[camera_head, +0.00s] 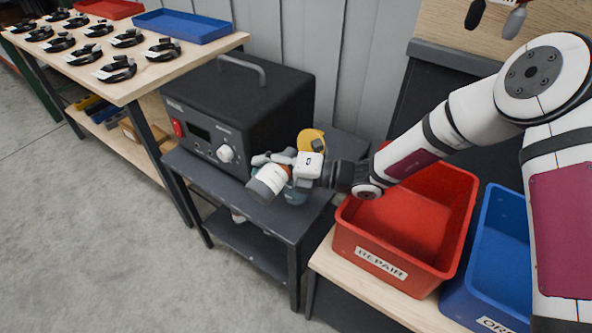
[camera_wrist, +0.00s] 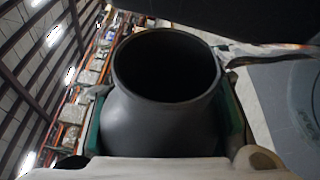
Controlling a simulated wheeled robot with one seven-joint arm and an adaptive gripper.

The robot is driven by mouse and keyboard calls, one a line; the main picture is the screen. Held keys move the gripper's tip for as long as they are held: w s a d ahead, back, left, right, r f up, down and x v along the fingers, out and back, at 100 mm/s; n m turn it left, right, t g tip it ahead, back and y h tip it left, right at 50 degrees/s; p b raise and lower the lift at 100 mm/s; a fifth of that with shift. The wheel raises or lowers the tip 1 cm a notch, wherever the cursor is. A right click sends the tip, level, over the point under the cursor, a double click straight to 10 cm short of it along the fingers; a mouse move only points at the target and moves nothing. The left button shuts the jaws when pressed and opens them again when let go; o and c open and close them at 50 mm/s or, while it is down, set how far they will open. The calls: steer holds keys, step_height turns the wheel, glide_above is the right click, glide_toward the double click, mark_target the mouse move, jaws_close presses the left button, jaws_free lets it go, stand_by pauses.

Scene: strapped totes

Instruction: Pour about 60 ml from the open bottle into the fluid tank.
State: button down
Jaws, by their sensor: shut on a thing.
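My gripper (camera_head: 276,165) is shut on the open bottle, above the dark cart. A bluish round vessel (camera_head: 296,194), perhaps the fluid tank, shows partly behind the bottle. I cannot see any liquid or stream.
A black machine (camera_head: 248,112) with a top handle stands on the cart (camera_head: 290,222), left of my gripper. A yellow round thing (camera_head: 311,140) is behind the gripper. A red REPAIR tote (camera_head: 375,240) and a blue tote (camera_head: 490,290) stand at the right.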

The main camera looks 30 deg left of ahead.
steer(key=shift+s+r, duration=0.25)
steer(key=shift+s, duration=0.15)
steer(key=shift+s, duration=0.2)
stand_by(0.3)
steer(key=shift+r+m+p, duration=0.25)
steer(key=shift+m+p, duration=0.15)
steer(key=shift+m, duration=0.1)
stand_by(1.1)
steer(key=f+n, duration=0.1)
steer(key=n, duration=0.1)
steer(key=f+n+t+h, duration=0.1)
steer(key=n, duration=0.1)
steer(key=f+n, duration=0.1)
steer(key=shift+s+f+n+t+h+p, duration=0.2)
steer(key=shift+s+n+t+h+p, duration=0.05)
steer(key=shift+n+t+h+p, duration=0.15)
stand_by(0.3)
stand_by(1.9)
